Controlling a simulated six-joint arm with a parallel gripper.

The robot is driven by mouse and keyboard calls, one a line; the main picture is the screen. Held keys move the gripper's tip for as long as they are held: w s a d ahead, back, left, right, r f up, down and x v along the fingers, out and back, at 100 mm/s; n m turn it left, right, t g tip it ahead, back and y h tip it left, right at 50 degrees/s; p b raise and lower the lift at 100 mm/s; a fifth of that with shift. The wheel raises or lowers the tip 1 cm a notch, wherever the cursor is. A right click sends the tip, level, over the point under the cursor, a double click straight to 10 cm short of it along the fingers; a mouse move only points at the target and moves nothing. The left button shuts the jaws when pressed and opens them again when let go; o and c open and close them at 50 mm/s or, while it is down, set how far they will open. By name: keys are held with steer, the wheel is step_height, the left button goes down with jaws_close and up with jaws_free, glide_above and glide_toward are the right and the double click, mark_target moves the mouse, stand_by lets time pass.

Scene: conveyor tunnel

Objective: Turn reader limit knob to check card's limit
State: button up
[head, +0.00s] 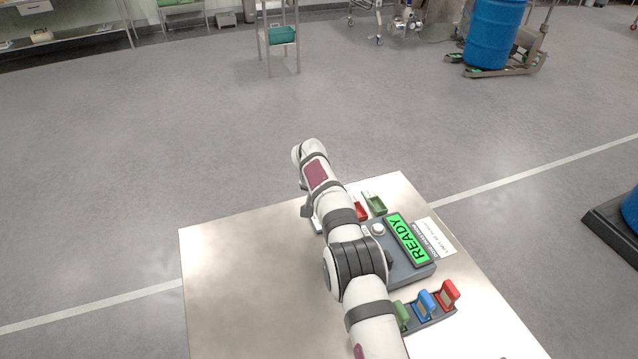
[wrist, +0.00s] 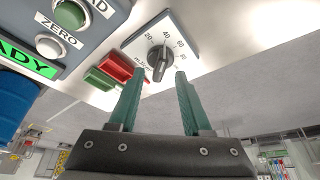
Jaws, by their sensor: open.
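The black limit knob (wrist: 158,62) sits on a white dial plate (wrist: 186,47) with printed numbers; 20, 40 and 60 can be read. I cannot tell its exact setting. My gripper (wrist: 160,72) has two green fingers spread apart, with the knob in line between their tips; contact cannot be made out. The grey reader (head: 408,275) shows a green READY display (head: 409,239); its ZERO and other buttons show in the wrist view. A red block (wrist: 117,66) and a green block (wrist: 101,80) are beside the dial plate. In the head view my arm hides the knob and most of my gripper.
A rack (head: 432,321) with green, blue and red pieces stands at the table's front right. A printed sheet (head: 435,236) lies right of the reader. The table's left part (head: 250,285) is bare. Blue drums stand on the floor beyond.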

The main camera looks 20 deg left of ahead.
steer(key=v, duration=1.3)
steer(key=shift+r, duration=0.15)
